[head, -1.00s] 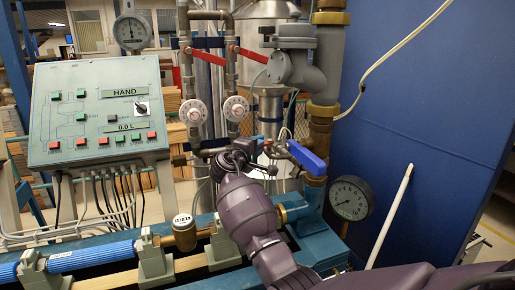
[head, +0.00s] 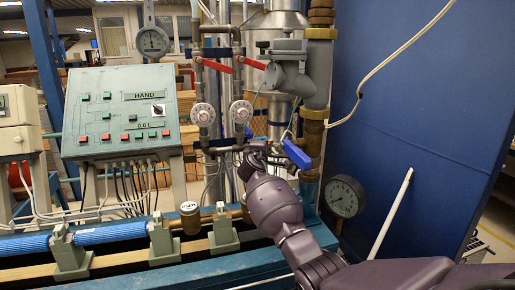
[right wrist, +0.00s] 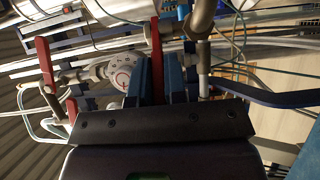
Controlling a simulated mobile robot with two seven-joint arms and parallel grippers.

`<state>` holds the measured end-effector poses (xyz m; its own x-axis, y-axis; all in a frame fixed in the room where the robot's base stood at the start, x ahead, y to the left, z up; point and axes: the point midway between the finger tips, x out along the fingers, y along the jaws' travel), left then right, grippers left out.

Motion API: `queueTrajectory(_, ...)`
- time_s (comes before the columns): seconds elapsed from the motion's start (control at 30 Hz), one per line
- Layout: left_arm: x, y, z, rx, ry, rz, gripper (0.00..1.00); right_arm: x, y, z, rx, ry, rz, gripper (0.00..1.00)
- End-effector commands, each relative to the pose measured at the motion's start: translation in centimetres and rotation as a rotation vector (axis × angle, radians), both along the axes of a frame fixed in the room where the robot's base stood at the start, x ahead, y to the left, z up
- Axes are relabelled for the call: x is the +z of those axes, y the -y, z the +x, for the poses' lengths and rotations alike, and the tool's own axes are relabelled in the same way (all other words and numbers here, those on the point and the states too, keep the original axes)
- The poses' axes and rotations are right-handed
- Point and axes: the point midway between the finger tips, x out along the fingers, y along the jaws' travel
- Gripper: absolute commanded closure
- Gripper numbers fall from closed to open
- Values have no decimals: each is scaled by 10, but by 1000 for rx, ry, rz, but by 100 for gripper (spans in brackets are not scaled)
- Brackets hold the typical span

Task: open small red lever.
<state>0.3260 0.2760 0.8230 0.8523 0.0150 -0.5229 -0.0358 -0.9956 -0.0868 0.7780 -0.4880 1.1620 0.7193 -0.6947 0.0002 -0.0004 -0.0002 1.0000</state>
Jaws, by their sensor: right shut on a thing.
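My right gripper (head: 256,150) is at the pipe junction below the two white dials, left of a blue valve handle (head: 297,153). It hides most of what it touches in the head view. In the right wrist view, the two blue fingers of this gripper (right wrist: 160,82) stand on either side of a small red lever (right wrist: 156,48) and are shut on it. The lever runs upward out from between the fingers. The blue handle also shows at the right of the wrist view (right wrist: 275,97). My left gripper is in neither view.
Two longer red levers (head: 216,66) (head: 251,63) sit on the pipes above the dials (head: 203,114). A control panel (head: 122,110) stands at left. A pressure gauge (head: 345,196) and a blue wall (head: 420,120) are at right. Pipework surrounds the gripper closely.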

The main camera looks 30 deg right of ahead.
Motion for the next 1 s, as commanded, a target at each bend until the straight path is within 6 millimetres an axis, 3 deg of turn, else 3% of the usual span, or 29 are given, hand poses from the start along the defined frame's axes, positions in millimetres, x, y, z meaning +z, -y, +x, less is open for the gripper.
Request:
queueTrajectory(0.33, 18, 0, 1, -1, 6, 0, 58, 0, 9, -1, 80, -1, 1, 100)
queueTrajectory(0.83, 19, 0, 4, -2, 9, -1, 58, -2, 10, -1, 92, -1, 3, 100)
queueTrajectory(0.87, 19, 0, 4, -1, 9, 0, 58, -2, 10, -1, 92, -1, 3, 84)
queueTrajectory(1.0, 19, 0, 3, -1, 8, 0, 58, -1, 10, -1, 92, -1, 2, 63)
